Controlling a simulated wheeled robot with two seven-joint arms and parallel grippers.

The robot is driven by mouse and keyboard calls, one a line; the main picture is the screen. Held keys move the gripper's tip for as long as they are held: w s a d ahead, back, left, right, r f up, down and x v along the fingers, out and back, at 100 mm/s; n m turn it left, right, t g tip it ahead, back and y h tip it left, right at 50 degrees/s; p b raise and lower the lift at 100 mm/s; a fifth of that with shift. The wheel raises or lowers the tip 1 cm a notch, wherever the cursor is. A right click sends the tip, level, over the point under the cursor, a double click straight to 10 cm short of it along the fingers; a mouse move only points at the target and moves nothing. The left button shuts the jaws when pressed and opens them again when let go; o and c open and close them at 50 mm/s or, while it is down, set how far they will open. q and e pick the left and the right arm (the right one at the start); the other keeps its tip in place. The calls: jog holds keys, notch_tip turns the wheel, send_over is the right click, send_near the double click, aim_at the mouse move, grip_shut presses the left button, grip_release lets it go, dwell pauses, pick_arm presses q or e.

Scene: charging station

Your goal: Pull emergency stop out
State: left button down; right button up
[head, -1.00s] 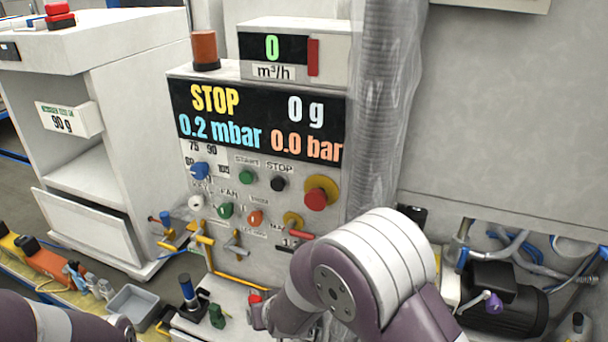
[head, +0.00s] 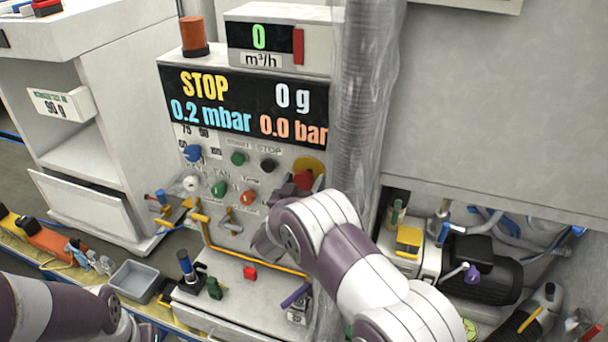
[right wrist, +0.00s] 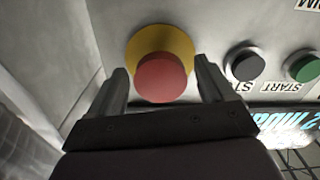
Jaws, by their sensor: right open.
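The emergency stop is a red mushroom button on a yellow disc, at the right of the control panel in the head view (head: 304,179). My arm partly covers it there. In the right wrist view the red button (right wrist: 161,79) shows large and centred, with the yellow disc (right wrist: 152,38) behind it. My right gripper (right wrist: 162,76) is open, with one finger on each side of the red button. I see a small gap beside each finger and cannot tell whether either touches. My left gripper is out of view; only my left arm shows at lower left.
A black STOP button (right wrist: 245,64) and a green START button (right wrist: 302,67) sit close beside the emergency stop. A ribbed transparent hose (head: 362,110) runs vertically just right of the panel. A small red block (head: 250,272) lies on the ledge below.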

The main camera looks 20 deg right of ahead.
jog(key=shift+w+d, duration=0.2)
jog(key=shift+w, duration=0.15)
jog(key=c, duration=1.5)
jog(key=shift+s+a+f, duration=0.1)
jog(key=shift+s+a, duration=0.2)
jog(key=shift+s, duration=0.05)
jog(key=shift+s+a+b, duration=0.15)
jog(key=shift+s+b, duration=0.15)
jog(key=o, duration=1.5)
jog(key=shift+s+a, duration=0.1)
jog(key=shift+s, duration=0.05)
